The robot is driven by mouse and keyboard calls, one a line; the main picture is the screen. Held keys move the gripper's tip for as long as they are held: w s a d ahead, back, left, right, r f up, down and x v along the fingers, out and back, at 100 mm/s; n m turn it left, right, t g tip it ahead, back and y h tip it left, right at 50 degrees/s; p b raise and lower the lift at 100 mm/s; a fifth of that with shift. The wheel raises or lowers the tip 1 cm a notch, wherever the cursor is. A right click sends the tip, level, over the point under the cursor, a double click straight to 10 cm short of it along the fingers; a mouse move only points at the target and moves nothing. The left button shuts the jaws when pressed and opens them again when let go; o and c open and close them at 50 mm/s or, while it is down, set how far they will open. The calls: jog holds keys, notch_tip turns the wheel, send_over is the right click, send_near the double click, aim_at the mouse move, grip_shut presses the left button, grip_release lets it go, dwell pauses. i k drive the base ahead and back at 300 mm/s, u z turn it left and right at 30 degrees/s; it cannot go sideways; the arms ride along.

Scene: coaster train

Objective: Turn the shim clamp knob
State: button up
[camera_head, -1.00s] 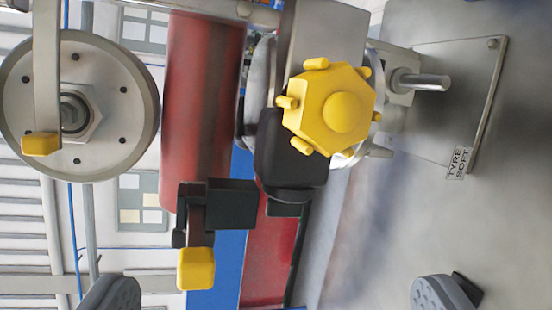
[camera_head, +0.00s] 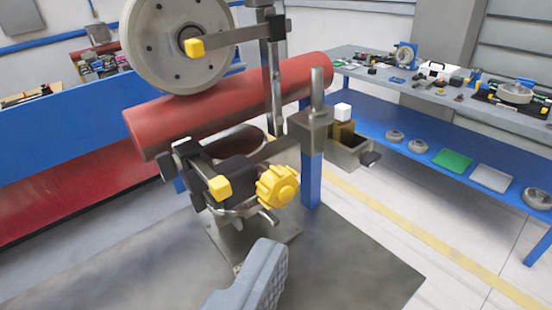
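A yellow lobed knob (camera_head: 277,186) sits on a dark clamp body just right of the middle. It faces partly toward me, and I take it as the shim clamp knob. In the camera_head view my gripper (camera_head: 262,262) is at the bottom, its grey ribbed fingers together as one shape. It holds nothing that I can see. It is in front of and below the knob, apart from it in the picture. A yellow-tipped lever (camera_head: 220,188) is close left of the knob.
A red cylinder (camera_head: 220,112) runs behind the clamp. A grey wheel (camera_head: 165,42) with a yellow-tipped crank arm (camera_head: 235,38) stands above it. A metal post (camera_head: 317,95) rises right of the knob. A workbench (camera_head: 440,85) with parts is at the right.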

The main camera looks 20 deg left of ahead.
aim_at(367, 159)
jog(key=z, duration=0.2)
jog(key=k, duration=1.7)
jog(key=u, duration=0.6)
jog(key=i, duration=1)
jog(key=z, duration=0.05)
